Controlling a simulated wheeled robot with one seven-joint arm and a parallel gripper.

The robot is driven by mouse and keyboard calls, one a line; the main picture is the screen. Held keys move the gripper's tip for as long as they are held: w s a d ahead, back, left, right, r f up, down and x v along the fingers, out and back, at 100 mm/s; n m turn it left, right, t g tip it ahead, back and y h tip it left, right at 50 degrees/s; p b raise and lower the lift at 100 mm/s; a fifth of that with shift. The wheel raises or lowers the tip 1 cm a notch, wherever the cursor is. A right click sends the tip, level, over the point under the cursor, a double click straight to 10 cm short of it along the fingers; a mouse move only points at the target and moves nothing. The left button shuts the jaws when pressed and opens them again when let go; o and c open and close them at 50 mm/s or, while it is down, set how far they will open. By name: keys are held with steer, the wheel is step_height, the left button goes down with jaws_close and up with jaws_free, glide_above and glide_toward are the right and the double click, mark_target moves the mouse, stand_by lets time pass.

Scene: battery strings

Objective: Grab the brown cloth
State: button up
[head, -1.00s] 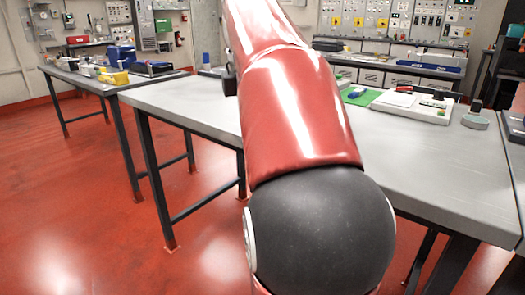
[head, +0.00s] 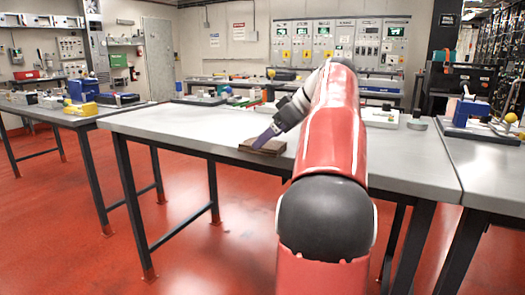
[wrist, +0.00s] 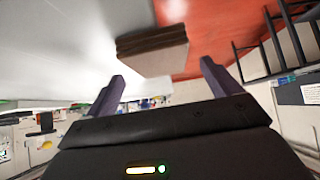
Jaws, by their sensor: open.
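The brown cloth (head: 262,147) lies folded in a flat stack at the front edge of the grey table. It also shows in the wrist view (wrist: 152,48), ahead of my fingertips and between their lines. My gripper (head: 265,138) has purple fingers and reaches down at a slant to the cloth in the head view. In the wrist view my gripper (wrist: 162,70) is open, with a finger to each side and nothing held. The cloth looks just beyond the fingertips; I cannot tell whether they touch it.
The grey table (head: 180,122) is clear left of the cloth. Several small items stand along its back. Another table (head: 30,108) with a yellow item (head: 82,109) is at the left. A table (head: 490,165) with a blue device (head: 470,112) is at the right. Red floor lies in front.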

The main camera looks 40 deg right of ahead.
steer(key=shift+x, duration=1.2)
steer(key=c, duration=1.1)
steer(key=shift+o, duration=0.2)
steer(key=shift+r, duration=0.15)
